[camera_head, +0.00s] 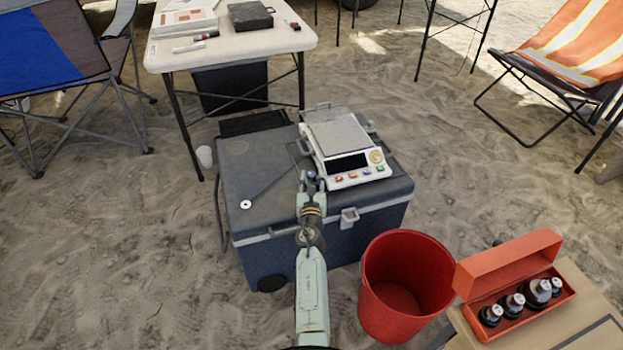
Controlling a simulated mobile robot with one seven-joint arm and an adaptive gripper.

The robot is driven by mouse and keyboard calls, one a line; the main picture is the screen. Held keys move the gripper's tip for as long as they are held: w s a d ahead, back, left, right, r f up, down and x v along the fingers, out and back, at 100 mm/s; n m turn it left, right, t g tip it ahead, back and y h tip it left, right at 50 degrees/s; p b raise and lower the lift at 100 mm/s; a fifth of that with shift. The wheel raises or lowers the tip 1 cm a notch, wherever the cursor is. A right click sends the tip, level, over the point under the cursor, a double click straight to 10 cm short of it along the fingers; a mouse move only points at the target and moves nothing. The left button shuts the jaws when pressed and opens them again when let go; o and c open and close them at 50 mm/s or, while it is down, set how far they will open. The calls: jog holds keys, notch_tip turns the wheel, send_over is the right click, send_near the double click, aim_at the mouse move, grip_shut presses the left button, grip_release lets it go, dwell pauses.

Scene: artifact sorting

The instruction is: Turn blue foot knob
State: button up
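A white scale (349,161) with a grey weighing plate, a dark display and coloured buttons stands on the blue-grey cooler (262,172). A small blue foot knob (311,175) shows at the scale's front left corner. My gripper (312,180) reaches up from below, with its fingertips right at the knob, one on each side in this view. I cannot tell whether the fingers touch the knob or are closed on it. The lower part of the knob is hidden by the gripper.
A small white ring (246,204) lies on the cooler lid. A red bucket (405,285) stands close to the right of my arm, beside an open orange box (520,290) of bottles. A white table (232,45) is behind. The left of the lid is mostly clear.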

jog(key=shift+w, duration=0.25)
jog(key=shift+c, duration=0.2)
grip_shut()
jog(key=shift+a+r+m+h+p, duration=0.1)
jog(key=shift+a+m+h+p, duration=0.05)
jog(key=shift+m+h+p, duration=0.2)
